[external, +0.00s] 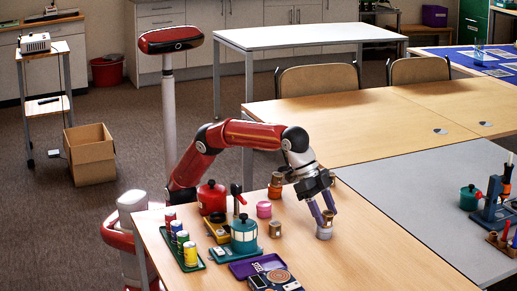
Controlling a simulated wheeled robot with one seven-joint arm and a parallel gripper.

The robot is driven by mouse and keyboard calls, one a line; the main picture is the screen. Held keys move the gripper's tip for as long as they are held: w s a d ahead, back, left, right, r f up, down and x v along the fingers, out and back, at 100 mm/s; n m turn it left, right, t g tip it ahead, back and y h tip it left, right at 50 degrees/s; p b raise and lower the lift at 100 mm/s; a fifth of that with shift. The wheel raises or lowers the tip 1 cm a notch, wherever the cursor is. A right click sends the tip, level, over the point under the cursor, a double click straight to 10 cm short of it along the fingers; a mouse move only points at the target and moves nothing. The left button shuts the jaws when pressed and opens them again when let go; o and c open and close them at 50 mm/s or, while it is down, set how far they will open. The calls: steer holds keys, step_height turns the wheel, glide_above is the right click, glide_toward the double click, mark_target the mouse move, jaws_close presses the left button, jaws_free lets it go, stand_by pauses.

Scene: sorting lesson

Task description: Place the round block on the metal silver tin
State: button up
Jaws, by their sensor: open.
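My gripper (325,222) points down at the right of the objects on the wooden table, its two bluish fingers apart. A small silver-grey tin (324,234) stands on the table just below the fingertips. A small brownish piece shows between the fingers at the top of the tin; it may be the round block. I cannot tell whether it touches the tin or the fingers. A small brown block-like item (275,230) stands on the table to the left of the tin.
A pink jar (264,210), a red pot (211,198), a teal press-like device (244,235), a green tray (190,262) of coloured cylinders and a purple tray (240,270) crowd the table's left side. The wooden top (390,250) right of my gripper is clear.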

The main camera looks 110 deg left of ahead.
steer(key=p+v, duration=0.1)
steer(key=v, duration=0.9)
steer(key=s+a+n, duration=0.1)
steer(key=s+a, duration=0.4)
steer(key=a, duration=0.4)
steer(key=s+a+n, duration=0.1)
steer(key=s+a, duration=0.4)
steer(key=a, duration=0.5)
steer(key=s+a+f, duration=0.4)
steer(key=s+f, duration=0.4)
steer(key=s, duration=0.4)
steer(key=s+a+f+n+y, duration=0.1)
steer(key=s+a+f, duration=0.4)
steer(key=s+f, duration=0.4)
steer(key=s, duration=0.3)
steer(key=shift+s+a+y, duration=0.3)
steer(key=shift+s+a, duration=0.05)
steer(key=shift+s, duration=0.05)
